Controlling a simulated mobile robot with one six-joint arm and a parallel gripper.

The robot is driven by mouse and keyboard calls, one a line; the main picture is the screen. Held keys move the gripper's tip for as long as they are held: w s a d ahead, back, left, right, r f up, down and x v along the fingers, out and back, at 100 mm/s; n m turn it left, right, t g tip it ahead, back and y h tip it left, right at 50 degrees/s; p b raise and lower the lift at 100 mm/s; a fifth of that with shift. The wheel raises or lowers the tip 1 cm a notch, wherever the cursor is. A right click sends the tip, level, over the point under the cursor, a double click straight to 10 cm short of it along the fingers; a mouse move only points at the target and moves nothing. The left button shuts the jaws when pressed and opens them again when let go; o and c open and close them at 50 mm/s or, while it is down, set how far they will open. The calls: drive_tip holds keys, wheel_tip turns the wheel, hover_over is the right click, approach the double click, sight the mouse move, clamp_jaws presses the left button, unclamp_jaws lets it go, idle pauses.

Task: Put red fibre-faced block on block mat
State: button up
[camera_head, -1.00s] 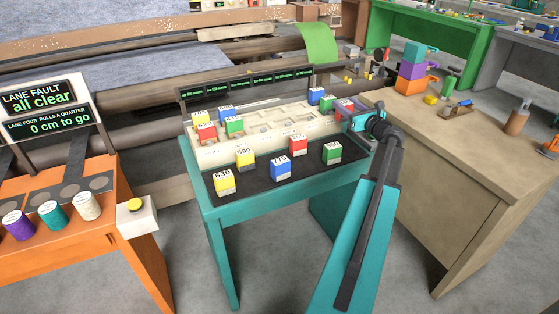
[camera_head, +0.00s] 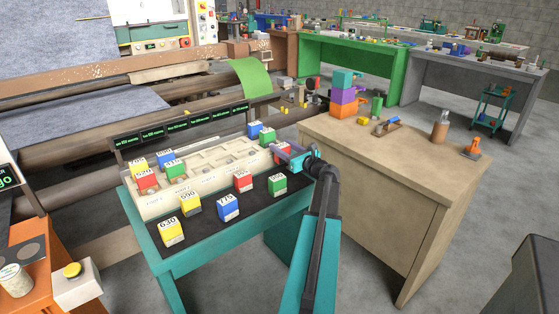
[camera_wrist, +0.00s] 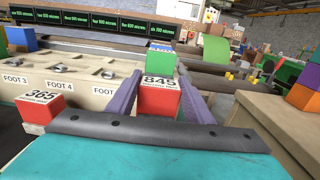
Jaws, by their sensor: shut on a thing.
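My gripper (camera_head: 290,156) is at the right end of the pale slotted tray; in the wrist view my gripper (camera_wrist: 159,98) has its two purple-grey fingers shut on a red block marked 845 (camera_wrist: 159,100). In the head view the held block is mostly hidden by the fingers. The black block mat (camera_head: 254,199) lies on the teal table in front of the tray. Another red block (camera_head: 243,181) stands on the mat; in the wrist view a red block marked 365 (camera_wrist: 42,112) stands left of my gripper. A third red block (camera_head: 146,180) is in the tray.
Yellow blocks (camera_head: 171,232), a blue block (camera_head: 228,208) and a green block (camera_head: 277,185) stand on the mat, with gaps between. The tray (camera_head: 210,181) holds more blocks at both ends. A wooden bench (camera_head: 420,165) stands close on the right.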

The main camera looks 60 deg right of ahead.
drive_tip(key=shift+f, duration=0.5)
drive_tip(key=shift+f, duration=1.85)
drive_tip(key=shift+f, duration=0.15)
drive_tip(key=o, duration=1.1)
drive_tip(key=shift+r+p, duration=0.2)
drive_tip(key=shift+p, duration=0.1)
